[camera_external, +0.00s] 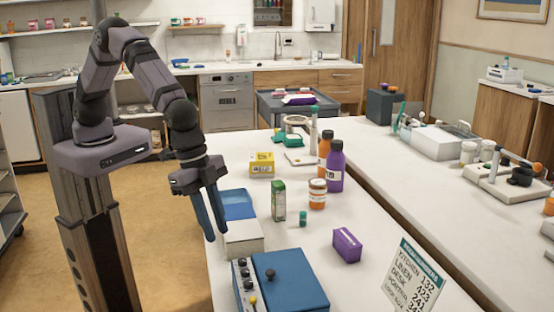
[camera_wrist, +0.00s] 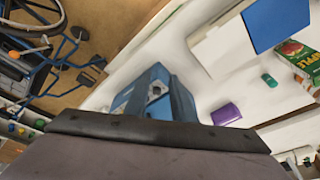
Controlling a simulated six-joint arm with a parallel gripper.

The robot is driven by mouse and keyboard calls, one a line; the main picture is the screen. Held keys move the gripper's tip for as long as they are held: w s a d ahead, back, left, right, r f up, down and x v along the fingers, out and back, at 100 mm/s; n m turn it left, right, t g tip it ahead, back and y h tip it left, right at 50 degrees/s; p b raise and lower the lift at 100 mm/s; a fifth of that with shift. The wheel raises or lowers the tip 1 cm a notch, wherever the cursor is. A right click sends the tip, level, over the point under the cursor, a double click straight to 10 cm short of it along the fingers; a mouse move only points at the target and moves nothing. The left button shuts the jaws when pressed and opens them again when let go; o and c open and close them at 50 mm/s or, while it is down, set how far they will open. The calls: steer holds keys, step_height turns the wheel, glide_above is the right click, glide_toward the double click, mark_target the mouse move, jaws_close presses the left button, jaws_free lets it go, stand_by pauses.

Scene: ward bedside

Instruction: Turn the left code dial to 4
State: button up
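The code box (camera_external: 292,283) is at the front of the white counter, with a blue top carrying a dark round knob (camera_external: 270,274). A pale panel (camera_external: 241,281) with several small dials runs along its left side. The dial settings are too small to read, and I cannot tell which is the left dial. My gripper (camera_external: 214,233) points down, its two blue fingers apart with nothing seen between them. It is above and behind the box, near the counter's left edge. The wrist view shows a blue and grey shape (camera_wrist: 158,95) beyond the gripper body; box and fingers are hard to separate there.
A white box (camera_external: 244,239) and blue item (camera_external: 237,205) lie behind the code box. A purple box (camera_external: 347,245), green carton (camera_external: 278,200), small green cap (camera_external: 303,220) and bottles (camera_external: 335,167) stand to the right. A sign (camera_external: 416,284) lists numbers beside place names. Counter between them is clear.

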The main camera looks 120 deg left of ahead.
steer(key=s+a+f+g, duration=0.1)
steer(key=s+f+g, duration=0.1)
steer(key=s, duration=1.1)
steer(key=s+a+f+g, duration=0.2)
steer(key=s+g, duration=0.1)
steer(key=s, duration=1)
steer(key=shift+a, duration=0.2)
steer(key=shift+s, duration=0.1)
steer(key=s+r+g, duration=0.1)
steer(key=s, duration=0.5)
step_height(320, 180, up, 6)
steer(key=w+a+n+t, duration=0.1)
steer(key=a+t, duration=0.1)
steer(key=shift+w+a+t, duration=0.2)
steer(key=shift+a+t, duration=0.1)
steer(key=shift+t, duration=0.1)
